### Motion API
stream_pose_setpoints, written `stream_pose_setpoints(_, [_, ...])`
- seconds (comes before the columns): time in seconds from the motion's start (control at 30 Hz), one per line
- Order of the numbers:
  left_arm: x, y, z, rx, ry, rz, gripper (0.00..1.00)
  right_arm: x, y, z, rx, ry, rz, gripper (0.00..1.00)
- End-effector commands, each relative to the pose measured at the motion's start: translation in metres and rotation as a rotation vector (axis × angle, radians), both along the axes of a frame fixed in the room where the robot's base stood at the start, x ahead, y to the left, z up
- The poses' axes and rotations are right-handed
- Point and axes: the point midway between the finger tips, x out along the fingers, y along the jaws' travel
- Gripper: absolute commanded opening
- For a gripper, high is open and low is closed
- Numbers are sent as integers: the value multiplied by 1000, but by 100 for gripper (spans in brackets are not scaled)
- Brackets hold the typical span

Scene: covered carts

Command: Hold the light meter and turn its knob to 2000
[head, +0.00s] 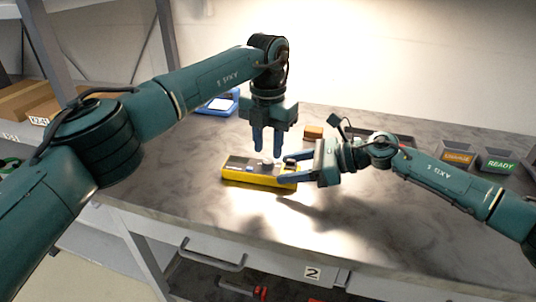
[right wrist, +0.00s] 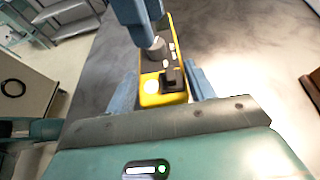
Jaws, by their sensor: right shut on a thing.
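The yellow light meter (head: 234,176) with a dark grey face lies on the table near its front edge. It also shows in the right wrist view (right wrist: 148,98), with a grey knob (right wrist: 155,48), a white round sensor and a dark square part on its face. My right gripper (head: 283,168) is shut on the meter's right end, one finger along each long side. My left gripper (head: 267,152) points down just above the meter, its two fingers apart, near the knob. Whether the fingers touch the knob is unclear. The dial markings are too small to read.
Behind the meter are a blue device (head: 219,104), a small brown block (head: 313,132) and a dark tray (head: 401,138). Two labelled bins stand at the right, one orange (head: 458,157) and one marked READY (head: 497,162). The table's front right is clear.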

Motion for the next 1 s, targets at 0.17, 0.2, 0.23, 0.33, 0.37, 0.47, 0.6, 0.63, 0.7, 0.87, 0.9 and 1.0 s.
stream_pose_setpoints(0.17, [0, 0, -24, -1, 1, -1, 32, 0, 0, 0, 0, 0, 0, 25])
stream_pose_setpoints(0.2, [0, 0, -26, 0, 0, -1, 32, 0, 0, 0, 0, 0, 0, 25])
stream_pose_setpoints(0.23, [0, 0, -28, 0, 0, -1, 32, 0, 0, 0, 0, 0, 0, 25])
stream_pose_setpoints(0.33, [0, 0, -32, 0, 0, -1, 32, 0, 0, 0, 0, 0, 0, 25])
stream_pose_setpoints(0.37, [0, 0, -32, 0, 0, -1, 32, 0, 0, 0, 0, 0, 0, 25])
stream_pose_setpoints(0.47, [0, 0, -32, 0, 0, -1, 32, 0, 0, 0, 0, 0, 0, 25])
stream_pose_setpoints(0.6, [0, 0, -32, 0, 0, -1, 31, 0, 0, 0, 0, 0, 0, 25])
stream_pose_setpoints(0.63, [0, 0, -32, 0, 0, -1, 28, 0, 0, 0, 0, 0, 0, 25])
stream_pose_setpoints(0.7, [0, 0, -32, 0, 0, -1, 23, 0, 0, 0, 0, 0, 0, 25])
stream_pose_setpoints(0.87, [0, 0, -32, -1, -1, -1, 9, 0, 0, 0, 0, 0, 0, 25])
stream_pose_setpoints(0.9, [0, 0, -32, -1, -1, -1, 6, 0, 0, 0, 0, 0, 0, 25])
stream_pose_setpoints(1.0, [0, 0, -32, -1, -1, -1, 0, 0, 0, 0, 0, 0, 0, 25])
